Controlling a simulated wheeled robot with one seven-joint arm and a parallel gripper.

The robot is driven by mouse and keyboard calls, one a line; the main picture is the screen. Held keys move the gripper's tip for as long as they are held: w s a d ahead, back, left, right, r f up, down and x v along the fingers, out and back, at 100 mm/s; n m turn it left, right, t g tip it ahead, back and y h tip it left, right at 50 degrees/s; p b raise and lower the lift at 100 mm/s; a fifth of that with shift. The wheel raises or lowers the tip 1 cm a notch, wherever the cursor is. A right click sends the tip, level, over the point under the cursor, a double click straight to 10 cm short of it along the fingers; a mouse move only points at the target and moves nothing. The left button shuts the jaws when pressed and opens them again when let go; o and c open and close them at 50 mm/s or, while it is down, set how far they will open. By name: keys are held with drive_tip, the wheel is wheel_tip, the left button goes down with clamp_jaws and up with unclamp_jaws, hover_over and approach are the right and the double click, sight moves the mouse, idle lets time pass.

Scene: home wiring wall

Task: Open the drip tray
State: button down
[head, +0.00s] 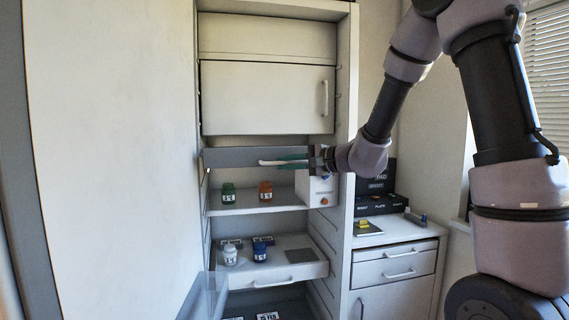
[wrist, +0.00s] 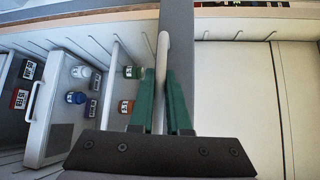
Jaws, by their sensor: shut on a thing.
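The drip tray appears to be the narrow grey panel (head: 230,158) across the cabinet, under the closed upper door. It shows in the wrist view as a long grey strip (wrist: 178,40). A pale bar handle (head: 270,162) is on its front, and it runs between my fingers in the wrist view (wrist: 162,60). My gripper (head: 295,158), with green fingers, reaches in from the right and is shut on this handle, also in the wrist view (wrist: 160,100). How far the tray is out, I cannot tell.
A shelf below holds a green jar (head: 228,193) and an orange jar (head: 265,190). A white box (head: 318,190) stands at its right. A pulled-out lower drawer (head: 300,268) carries a white jar (head: 230,255) and a blue jar (head: 260,252). A counter (head: 385,235) stands right.

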idle(0.3)
drive_tip(key=c, duration=0.9)
unclamp_jaws()
drive_tip(key=v, duration=1.1)
